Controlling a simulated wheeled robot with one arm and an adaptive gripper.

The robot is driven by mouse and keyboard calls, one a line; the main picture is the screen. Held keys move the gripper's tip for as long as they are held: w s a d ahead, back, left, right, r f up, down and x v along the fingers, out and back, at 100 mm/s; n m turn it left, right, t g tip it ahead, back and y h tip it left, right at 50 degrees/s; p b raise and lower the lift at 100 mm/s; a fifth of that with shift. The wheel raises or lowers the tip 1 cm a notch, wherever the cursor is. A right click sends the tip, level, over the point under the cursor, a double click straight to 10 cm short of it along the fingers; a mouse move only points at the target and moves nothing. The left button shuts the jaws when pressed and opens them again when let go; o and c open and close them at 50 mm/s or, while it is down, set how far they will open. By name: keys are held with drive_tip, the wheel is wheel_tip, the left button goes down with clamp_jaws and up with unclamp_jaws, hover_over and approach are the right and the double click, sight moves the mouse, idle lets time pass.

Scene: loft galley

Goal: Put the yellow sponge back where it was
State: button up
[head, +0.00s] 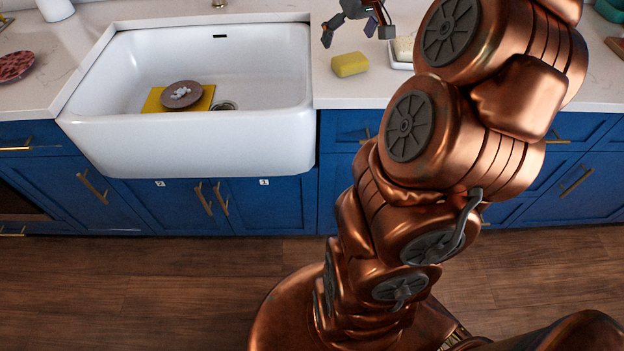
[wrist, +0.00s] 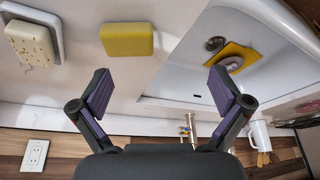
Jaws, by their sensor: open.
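The yellow sponge (head: 349,64) lies on the white counter just right of the sink. It also shows in the wrist view (wrist: 127,39), above the gap between my fingers and slightly left. My gripper (head: 357,34) is open and empty, with its fingers spread. In the head view it appears just behind and above the sponge, apart from it. In the wrist view my gripper (wrist: 162,88) has nothing between its fingertips. A cream speckled sponge (wrist: 31,42) sits in a small white tray (wrist: 56,20) beside the yellow sponge. My arm partly hides that tray in the head view.
The white sink (head: 200,140) holds a yellow square (head: 152,103) with a brown plate (head: 181,94) carrying small white pieces on it. A reddish dish (head: 14,66) stands on the left counter. In the wrist view a faucet (wrist: 191,128) and white mug (wrist: 258,134) stand behind the sink.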

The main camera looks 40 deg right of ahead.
drive_tip(key=s+a+f+n+g+y, duration=0.1)
drive_tip(key=s+a, duration=0.2)
drive_tip(key=a, duration=0.7)
drive_tip(key=s+a+f+n+g, duration=0.1)
drive_tip(key=s+a+f, duration=0.15)
drive_tip(key=a, duration=0.75)
drive_tip(key=s+a+f+g, duration=0.1)
drive_tip(key=s+a+f, duration=0.1)
drive_tip(key=s, duration=0.4)
drive_tip(key=s+a+f+g, duration=0.1)
drive_tip(key=s+a+f, duration=0.1)
drive_tip(key=s+a, duration=0.3)
drive_tip(key=s+a+f+g, duration=0.1)
drive_tip(key=s+a, duration=0.3)
drive_tip(key=s, duration=0.5)
drive_tip(key=shift+f+g, duration=0.4)
drive_tip(key=shift+f, duration=0.4)
drive_tip(key=shift+r, duration=0.1)
wheel_tip(320, 180, up, 3)
drive_tip(key=p, duration=0.3)
